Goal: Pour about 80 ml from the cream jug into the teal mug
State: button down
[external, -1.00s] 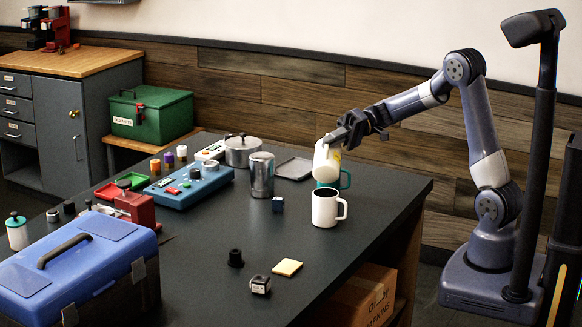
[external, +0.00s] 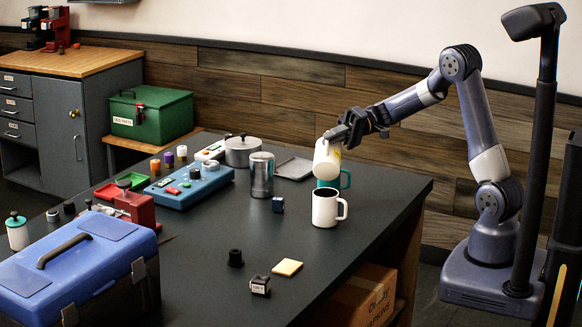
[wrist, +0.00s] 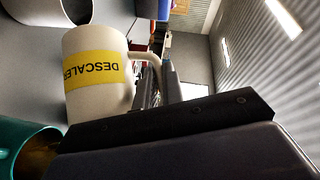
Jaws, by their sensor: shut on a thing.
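The cream jug (external: 327,160) is held tilted just above the teal mug, its lower end in front of the mug's rim. In the wrist view the jug (wrist: 85,95) shows a yellow band reading "DESCALE…", upside down, and a handle. My gripper (external: 352,130) is shut on the jug's handle; the fingers also show in the wrist view (wrist: 158,88). The teal mug (external: 345,179) stands upright on the dark table, partly hidden by the jug and the white mug. In the wrist view, the teal mug (wrist: 12,140) shows something brownish inside. No stream is clearly visible.
A white mug (external: 325,209) stands just in front of the teal mug. The table's right side (external: 395,190) is clear.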

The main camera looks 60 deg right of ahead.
aim_at(331, 159)
jog(key=shift+d+r, duration=0.1)
jog(key=shift+r, duration=0.05)
jog(key=shift+w+d, duration=0.15)
jog(key=shift+a+r+p, duration=0.1)
jog(key=shift+a+p, duration=0.1)
jog(key=shift+p, duration=0.1)
jog(key=f+b, duration=0.1)
jog(key=b, duration=0.1)
jog(key=a+f+n+h+b, duration=0.1)
jog(key=shift+s+b, duration=0.35)
jog(key=shift+b, duration=0.05)
jog(key=shift+s+a+f+b, duration=0.1)
jog(key=shift+a+f+b, duration=0.15)
jog(key=shift+b, duration=0.3)
jog(key=shift+a+r+n+h, duration=0.1)
jog(key=shift+r+n+h, duration=0.05)
jog(key=shift+n+h, duration=0.2)
jog(key=shift+a+f+h+b, duration=0.15)
jog(key=shift+f+h+b, duration=0.15)
jog(key=shift+b, duration=0.3)
jog(key=shift+s+a+f+n+b, duration=0.15)
jog(key=shift+a+n+b, duration=0.1)
jog(key=shift+b, duration=0.15)
jog(key=shift+s+a+n+h+b, duration=0.25)
jog(key=shift+a+n+h+b, duration=0.25)
jog(key=shift+h+b, duration=0.35)
